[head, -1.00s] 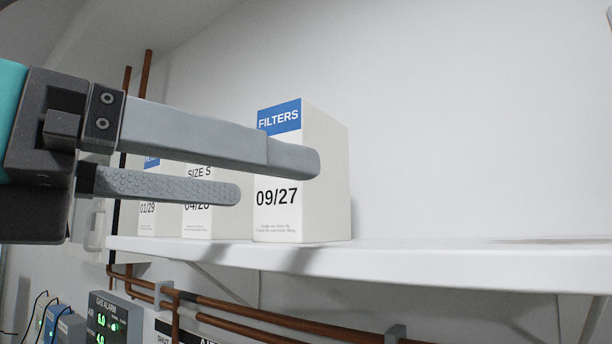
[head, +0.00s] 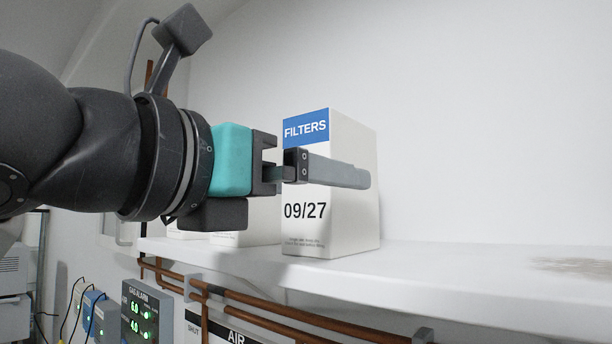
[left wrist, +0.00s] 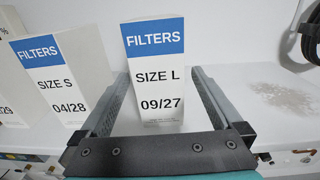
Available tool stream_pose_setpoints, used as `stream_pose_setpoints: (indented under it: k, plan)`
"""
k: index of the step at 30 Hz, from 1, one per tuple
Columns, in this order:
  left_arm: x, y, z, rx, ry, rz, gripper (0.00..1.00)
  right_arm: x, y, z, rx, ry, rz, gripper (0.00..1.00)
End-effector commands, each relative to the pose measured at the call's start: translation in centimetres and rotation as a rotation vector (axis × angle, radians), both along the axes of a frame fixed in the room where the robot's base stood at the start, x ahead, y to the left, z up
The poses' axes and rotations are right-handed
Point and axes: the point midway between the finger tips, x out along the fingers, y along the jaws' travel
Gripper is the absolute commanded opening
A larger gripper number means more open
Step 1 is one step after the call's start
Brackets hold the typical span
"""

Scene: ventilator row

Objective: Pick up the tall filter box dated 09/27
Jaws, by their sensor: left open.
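The tall white filter box (head: 305,225) dated 09/27 stands upright on the shelf, with a blue FILTERS band at its top. In the left wrist view the same box (left wrist: 156,75) reads SIZE L and 09/27. My left gripper (head: 345,178) is open at the box, with one finger passing across its near side in the head view. In the left wrist view my left gripper's fingers (left wrist: 160,90) lie on either side of the box, and the box stands between them. The far finger is hidden in the head view. My right gripper is not in view.
A shorter SIZE S box (left wrist: 62,85) dated 04/28 stands left of the tall box, with another box (left wrist: 12,100) beyond it. The white shelf (head: 470,262) is clear to the right except for a stain (left wrist: 285,98). Copper pipes (head: 270,318) and a gas alarm (head: 140,315) are below.

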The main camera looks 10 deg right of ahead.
Motion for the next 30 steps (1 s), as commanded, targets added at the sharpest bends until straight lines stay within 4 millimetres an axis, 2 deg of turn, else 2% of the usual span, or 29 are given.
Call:
stream_pose_setpoints:
  k: [10, 20, 30]
  plan:
    - [2.9, -3.2, -0.6, 0.0, 0.003, -0.001, 1.0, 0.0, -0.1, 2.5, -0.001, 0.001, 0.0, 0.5]
    - [3.3, -3.7, -0.8, -0.001, 0.001, -0.001, 0.99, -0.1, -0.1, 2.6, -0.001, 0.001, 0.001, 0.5]
    - [3.3, -3.7, -0.8, -0.001, 0.001, -0.001, 0.61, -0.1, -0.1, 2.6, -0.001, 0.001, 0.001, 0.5]
